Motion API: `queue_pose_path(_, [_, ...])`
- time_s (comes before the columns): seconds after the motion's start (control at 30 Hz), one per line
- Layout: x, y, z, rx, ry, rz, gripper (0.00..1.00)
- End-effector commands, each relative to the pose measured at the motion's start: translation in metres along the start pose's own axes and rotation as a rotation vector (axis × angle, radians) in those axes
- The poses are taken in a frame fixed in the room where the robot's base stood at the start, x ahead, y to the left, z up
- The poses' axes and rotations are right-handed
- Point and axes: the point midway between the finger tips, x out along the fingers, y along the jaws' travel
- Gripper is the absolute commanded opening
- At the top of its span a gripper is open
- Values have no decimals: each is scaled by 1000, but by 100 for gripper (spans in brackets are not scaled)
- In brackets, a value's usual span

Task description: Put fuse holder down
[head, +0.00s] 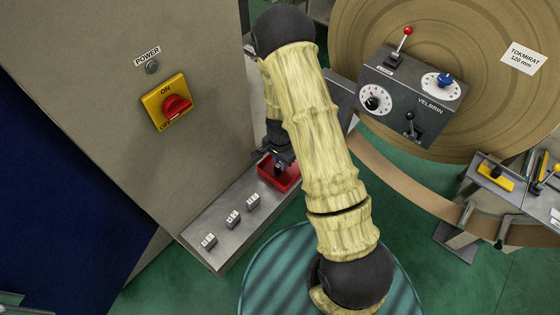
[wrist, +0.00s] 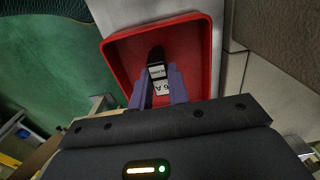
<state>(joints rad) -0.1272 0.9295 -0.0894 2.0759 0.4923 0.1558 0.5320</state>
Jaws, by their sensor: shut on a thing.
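My gripper (wrist: 158,88) is shut on the fuse holder (wrist: 157,72), a small dark piece with a white label, seen between the purple-grey fingers in the wrist view. The fuse holder is over or inside a red tray (wrist: 205,60); I cannot tell whether it touches the tray floor. In the head view the red tray (head: 290,181) sits on the grey ledge, partly hidden by my arm and gripper (head: 284,163). The fuse holder cannot be made out in the head view.
Several small white-labelled pieces (head: 233,218) stand in a row on the grey ledge (head: 222,247). A grey cabinet with a yellow and red power switch (head: 177,105) rises at the left. A control box (head: 410,95) and a large brown roll (head: 490,110) are at the right.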

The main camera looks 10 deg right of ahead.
Motion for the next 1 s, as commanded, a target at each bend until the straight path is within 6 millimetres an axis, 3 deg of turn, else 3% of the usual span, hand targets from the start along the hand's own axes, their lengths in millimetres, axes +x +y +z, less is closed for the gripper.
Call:
queue_pose_path(0.13, [3, -1, 1, -3, 0, 0, 0])
queue_pose_path(0.17, [2, -1, 2, -4, 0, 0, 23])
queue_pose_path(0.27, [1, -1, 2, -4, -1, 0, 39])
queue_pose_path(0.67, [-4, -1, 1, -3, 0, -1, 39])
queue_pose_path(1.0, [-49, -2, 1, -6, 2, -3, 39])
